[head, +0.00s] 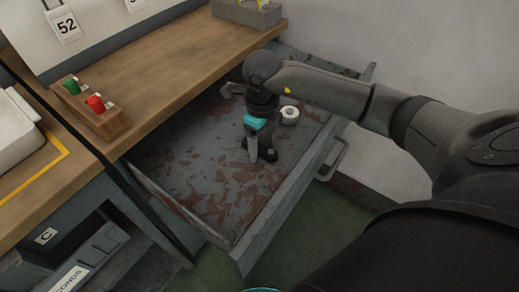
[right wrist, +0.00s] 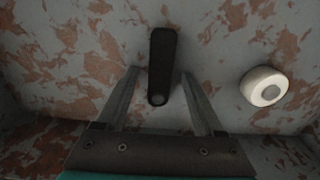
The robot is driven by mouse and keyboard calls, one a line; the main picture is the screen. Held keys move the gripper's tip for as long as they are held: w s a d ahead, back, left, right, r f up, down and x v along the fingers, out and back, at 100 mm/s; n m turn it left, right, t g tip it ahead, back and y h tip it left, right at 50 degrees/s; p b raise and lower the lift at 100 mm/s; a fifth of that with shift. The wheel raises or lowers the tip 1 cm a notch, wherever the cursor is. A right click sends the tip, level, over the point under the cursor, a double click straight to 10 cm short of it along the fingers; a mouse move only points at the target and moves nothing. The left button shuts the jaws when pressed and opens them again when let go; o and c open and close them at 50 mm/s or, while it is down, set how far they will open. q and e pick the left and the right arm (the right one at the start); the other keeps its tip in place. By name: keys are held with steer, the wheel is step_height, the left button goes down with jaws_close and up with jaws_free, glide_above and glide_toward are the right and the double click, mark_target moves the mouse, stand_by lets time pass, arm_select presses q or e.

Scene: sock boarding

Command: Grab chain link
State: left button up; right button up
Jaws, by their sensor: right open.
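In the right wrist view a dark, elongated bar with a rounded, holed near end, apparently the chain link (right wrist: 163,62), lies on the drawer floor. My right gripper (right wrist: 161,82) is open, its two fingers on either side of the link's near end with gaps between. In the head view my right gripper (head: 261,157) points down inside the open drawer (head: 190,165). The link is not clearly seen there, being at least partly hidden by the gripper and arm. My left gripper is not in view.
A white roll (right wrist: 264,87) lies right of the link; the head view shows it too (head: 290,115). A grey piece (head: 234,90) lies at the drawer's back. Drawer walls surround the gripper. The wooden bench (head: 150,80) carries a red and green button block (head: 95,108).

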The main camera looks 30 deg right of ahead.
jaws_close()
stand_by(0.5)
steer(key=shift+r, duration=0.1)
